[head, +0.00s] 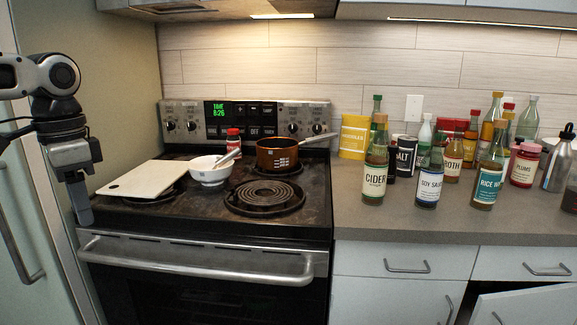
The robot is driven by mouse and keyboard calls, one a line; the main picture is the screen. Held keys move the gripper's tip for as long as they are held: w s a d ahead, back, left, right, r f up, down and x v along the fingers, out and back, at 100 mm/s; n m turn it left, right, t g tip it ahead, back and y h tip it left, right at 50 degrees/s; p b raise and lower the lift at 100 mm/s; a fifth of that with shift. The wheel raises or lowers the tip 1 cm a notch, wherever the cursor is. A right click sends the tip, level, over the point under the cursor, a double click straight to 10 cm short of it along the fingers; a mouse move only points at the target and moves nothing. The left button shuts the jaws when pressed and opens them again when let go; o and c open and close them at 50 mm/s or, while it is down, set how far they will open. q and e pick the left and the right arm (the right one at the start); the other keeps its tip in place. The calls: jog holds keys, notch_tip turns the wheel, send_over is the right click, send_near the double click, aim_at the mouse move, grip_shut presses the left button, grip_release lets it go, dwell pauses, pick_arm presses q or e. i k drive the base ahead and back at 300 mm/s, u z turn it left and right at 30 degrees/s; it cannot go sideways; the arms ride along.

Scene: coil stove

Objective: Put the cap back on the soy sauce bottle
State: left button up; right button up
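The soy sauce bottle (428,187) stands upright on the counter right of the stove, between the cider bottle (375,170) and the rice wine bottle (488,180). Its label is white and blue. Its neck overlaps bottles behind it, so I cannot tell whether a cap is on it. I cannot pick out a loose cap. My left gripper (83,204) hangs pointing down at the far left, in front of the stove's left side and far from the bottle. Its fingers are seen edge-on, so their opening is unclear. My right gripper is not in view.
The stove holds a cutting board (138,179), a white bowl (209,170), a red-capped jar (233,138) and a copper pot (277,157). Several bottles crowd the counter, with a plums jar (524,164) at right. The counter's front strip (400,225) is clear. A lower cabinet door (530,305) stands ajar.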

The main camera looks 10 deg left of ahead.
aim_at(431, 174)
jog(key=z, duration=0.05)
jog(key=i, duration=1.05)
jog(key=z, duration=1.35)
jog(key=i, duration=0.65)
jog(key=z, duration=0.7)
